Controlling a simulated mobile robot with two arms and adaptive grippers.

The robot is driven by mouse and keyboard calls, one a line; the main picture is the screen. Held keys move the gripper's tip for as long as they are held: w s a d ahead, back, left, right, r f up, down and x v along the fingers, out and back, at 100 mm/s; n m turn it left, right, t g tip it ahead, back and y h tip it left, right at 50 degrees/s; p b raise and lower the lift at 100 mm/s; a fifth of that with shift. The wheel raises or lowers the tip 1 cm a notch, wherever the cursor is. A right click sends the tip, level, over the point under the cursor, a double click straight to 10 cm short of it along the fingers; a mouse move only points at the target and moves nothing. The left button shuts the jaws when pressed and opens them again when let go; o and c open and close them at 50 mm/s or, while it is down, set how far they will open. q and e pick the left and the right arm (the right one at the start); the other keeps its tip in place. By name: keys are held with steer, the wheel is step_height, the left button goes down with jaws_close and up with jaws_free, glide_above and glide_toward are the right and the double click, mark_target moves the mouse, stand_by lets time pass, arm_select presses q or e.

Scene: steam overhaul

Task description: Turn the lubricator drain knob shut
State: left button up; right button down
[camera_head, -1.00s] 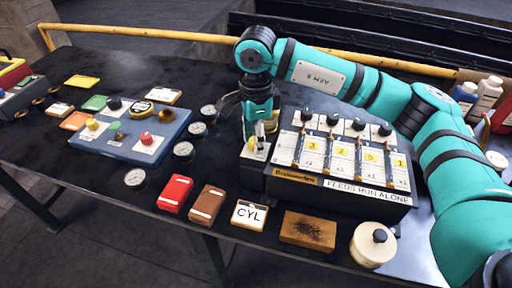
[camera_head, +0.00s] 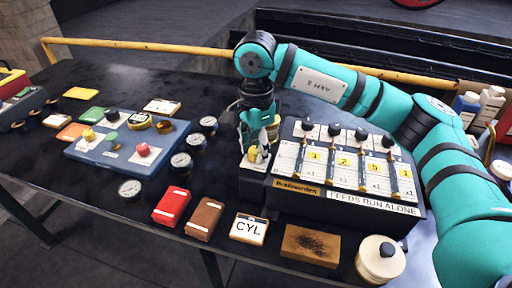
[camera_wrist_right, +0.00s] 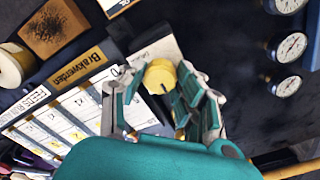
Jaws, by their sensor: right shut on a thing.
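The lubricator (camera_head: 345,198) is a dark box with a white sloped face, numbered feed strips and black knobs on top, right of centre in the head view. At its left end is a small block with a pale plate; it also shows in the right wrist view (camera_wrist_right: 165,48). A round yellow knob (camera_wrist_right: 160,76) with a dark mark stands on it. My right gripper (camera_wrist_right: 158,100) is shut on this knob, one finger on each side. In the head view my right gripper (camera_head: 257,150) points down over the block and partly hides the knob. My left gripper is not in view.
Gauges (camera_head: 181,163) and a blue panel (camera_head: 118,150) lie to the left. Red and brown boxes, a CYL card (camera_head: 249,229) and a brown block (camera_head: 310,245) line the front edge. A cream pot (camera_head: 380,260) stands front right. A yellow rail runs behind.

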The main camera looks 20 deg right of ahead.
mark_target(256, 149)
steer(key=c, duration=0.9)
jaws_free()
steer(key=shift+c, duration=0.2)
steer(key=shift+r, duration=0.3)
step_height(256, 149, up, 12)
steer(key=shift+f, duration=0.25)
